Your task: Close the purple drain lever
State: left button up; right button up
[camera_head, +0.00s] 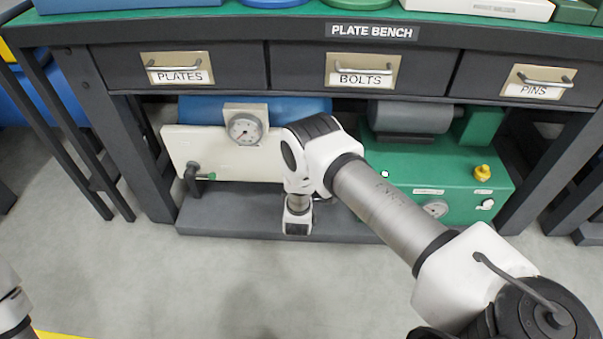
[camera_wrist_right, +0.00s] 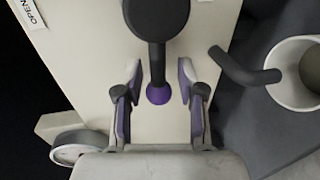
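The purple drain lever shows in the right wrist view as a dark stem ending in a purple ball knob (camera_wrist_right: 157,94), below a dark round hub (camera_wrist_right: 156,16). My right gripper (camera_wrist_right: 158,80) is open, one finger on each side of the stem and knob, with a visible gap on both sides. The lever stands out from a cream panel (camera_wrist_right: 85,55). In the head view my right arm hides the lever and my right gripper's fingers. The cream panel (camera_head: 225,155) shows there beneath the bench. My left gripper is out of view.
A dark bent spout (camera_wrist_right: 245,68) and a white cup (camera_wrist_right: 284,88) lie right of the gripper in the wrist view. A gauge (camera_head: 245,129) tops the panel. A green-tipped pipe (camera_head: 194,178) is at its left. A green box (camera_head: 400,175) stands right, below the drawers.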

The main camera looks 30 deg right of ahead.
jog(key=shift+s, duration=0.15)
jog(key=v, duration=1.1)
jog(key=shift+s+a, duration=0.25)
jog(key=shift+r, duration=0.15)
